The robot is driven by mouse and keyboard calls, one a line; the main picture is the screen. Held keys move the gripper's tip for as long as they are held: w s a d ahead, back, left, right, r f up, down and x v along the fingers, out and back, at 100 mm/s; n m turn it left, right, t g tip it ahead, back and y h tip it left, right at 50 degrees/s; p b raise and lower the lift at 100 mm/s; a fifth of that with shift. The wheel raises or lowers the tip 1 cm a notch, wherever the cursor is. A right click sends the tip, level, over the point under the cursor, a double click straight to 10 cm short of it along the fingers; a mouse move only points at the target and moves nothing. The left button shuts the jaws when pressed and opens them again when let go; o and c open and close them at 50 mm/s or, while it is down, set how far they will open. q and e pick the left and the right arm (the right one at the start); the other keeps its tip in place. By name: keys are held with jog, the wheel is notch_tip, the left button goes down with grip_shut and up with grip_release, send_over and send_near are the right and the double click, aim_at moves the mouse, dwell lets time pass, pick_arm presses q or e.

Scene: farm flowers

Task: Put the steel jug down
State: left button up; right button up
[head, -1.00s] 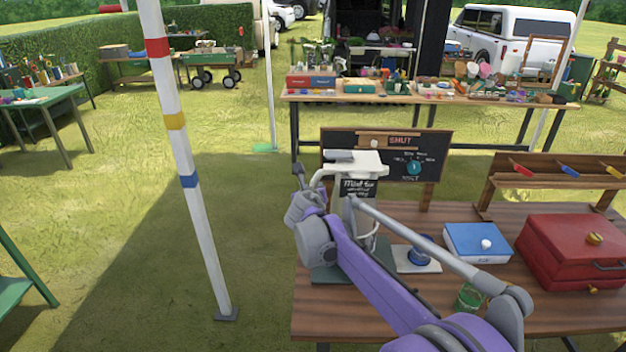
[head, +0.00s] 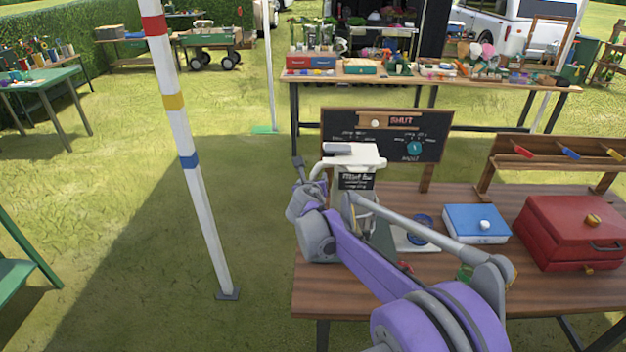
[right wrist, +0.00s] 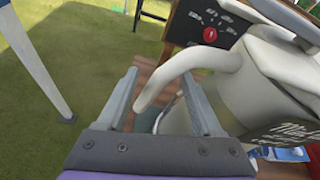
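No steel jug can be clearly made out. My right arm hides much of the stand's lower part. My left gripper is out of view.
A chalkboard (head: 345,122) and a rack (head: 570,152) stand behind. A striped pole (head: 196,205) rises left of the table.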

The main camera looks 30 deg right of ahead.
jog(key=v, duration=1.2)
jog(key=s+a+f+m+g+y, duration=0.2)
jog(key=s+a+f+m, duration=0.2)
jog(key=s+m, duration=0.5)
jog(key=s+a+f+m+g+y, duration=0.2)
jog(key=s+a+f+m, duration=0.3)
jog(key=s+f+m, duration=0.3)
jog(key=s+a+f+m+g+y, duration=0.2)
jog(key=s+a+f+m, duration=0.3)
jog(key=s+m, duration=0.7)
jog(key=f+m+y, duration=0.1)
jog(key=m, duration=0.1)
jog(key=shift+m+y, duration=0.4)
jog(key=shift+s+a, duration=0.1)
jog(key=shift+s, duration=0.05)
